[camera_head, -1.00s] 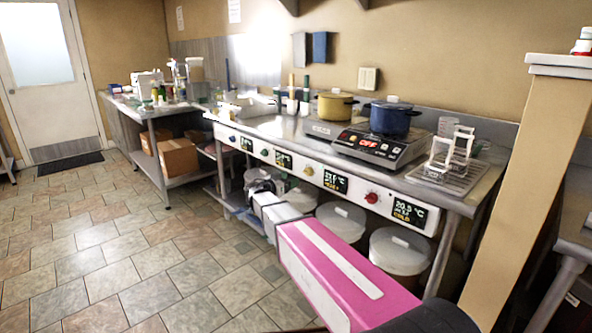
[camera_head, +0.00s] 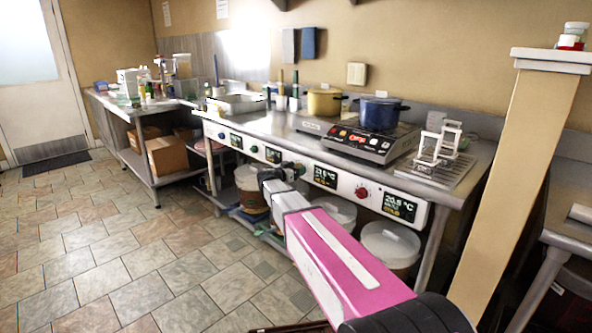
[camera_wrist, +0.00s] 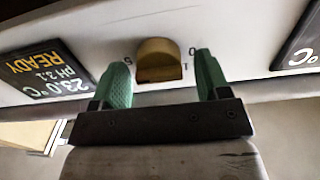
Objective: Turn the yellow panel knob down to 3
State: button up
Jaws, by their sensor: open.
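The yellow knob (camera_wrist: 158,60) sits on the white panel in the wrist view, with small printed marks around it. I cannot read its setting. My gripper (camera_wrist: 162,78) is open, with one green finger on each side of the knob and a gap to each. The knob looks slightly beyond the fingertips or just between them; I cannot tell the depth.
Lidded buckets (camera_head: 389,245) stand on the shelf below. A blue pot (camera_head: 380,114) sits on the hot plate above.

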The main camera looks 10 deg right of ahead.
jog(key=c, duration=0.9)
jog(key=shift+n, duration=0.4)
jog(key=n, duration=0.6)
jog(key=shift+w+a, duration=0.1)
jog(key=n, duration=0.4)
jog(key=shift+f, duration=0.1)
jog(key=shift+n, duration=1.6)
jog(key=shift+f, duration=0.1)
